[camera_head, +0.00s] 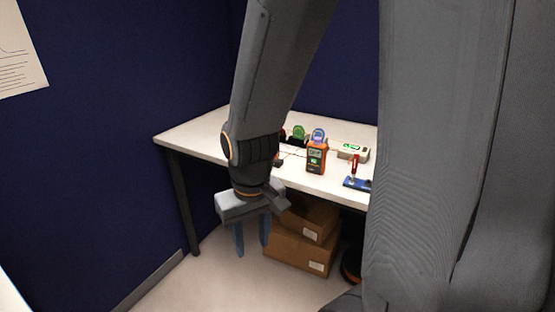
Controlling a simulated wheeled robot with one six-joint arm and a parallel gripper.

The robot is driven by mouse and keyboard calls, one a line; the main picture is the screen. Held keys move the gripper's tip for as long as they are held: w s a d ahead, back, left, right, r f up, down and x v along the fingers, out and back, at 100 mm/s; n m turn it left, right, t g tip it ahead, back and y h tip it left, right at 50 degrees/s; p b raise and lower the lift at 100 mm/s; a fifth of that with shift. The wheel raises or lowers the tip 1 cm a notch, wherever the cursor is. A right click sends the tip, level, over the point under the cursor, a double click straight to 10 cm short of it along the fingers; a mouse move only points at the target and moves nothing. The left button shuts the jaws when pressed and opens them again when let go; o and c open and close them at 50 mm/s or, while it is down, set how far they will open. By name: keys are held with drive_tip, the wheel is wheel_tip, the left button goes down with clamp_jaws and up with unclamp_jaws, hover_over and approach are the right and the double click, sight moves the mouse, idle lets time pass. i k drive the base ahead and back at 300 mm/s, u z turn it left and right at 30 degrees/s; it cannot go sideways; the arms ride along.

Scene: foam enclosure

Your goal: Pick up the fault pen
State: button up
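My gripper (251,241) hangs in front of the white table's near edge, to the left of the cardboard boxes in the picture. Its two bluish fingers point down and stand apart, with nothing seen between them. I cannot make out the fault pen for certain. A small red-handled item (354,168) stands upright by a blue piece on the table's right part, but it is too small to identify. An orange handheld meter (316,157) stands upright near the front edge. My arm hides part of the table's left side, and a large grey part hides its right end.
The white table (200,137) is bare at its left end. Green (299,132) and blue (319,135) round items stand behind the meter, and a pale box (353,151) lies to the right. Cardboard boxes (290,247) sit below the table. Dark blue walls enclose the corner.

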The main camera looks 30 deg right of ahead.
sight(356, 161)
drive_tip(key=z, duration=0.55)
drive_tip(key=i, duration=1)
drive_tip(key=z, duration=1.4)
drive_tip(key=k, duration=0.45)
drive_tip(key=z, duration=0.05)
drive_tip(key=i, duration=0.45)
drive_tip(key=k, duration=0.35)
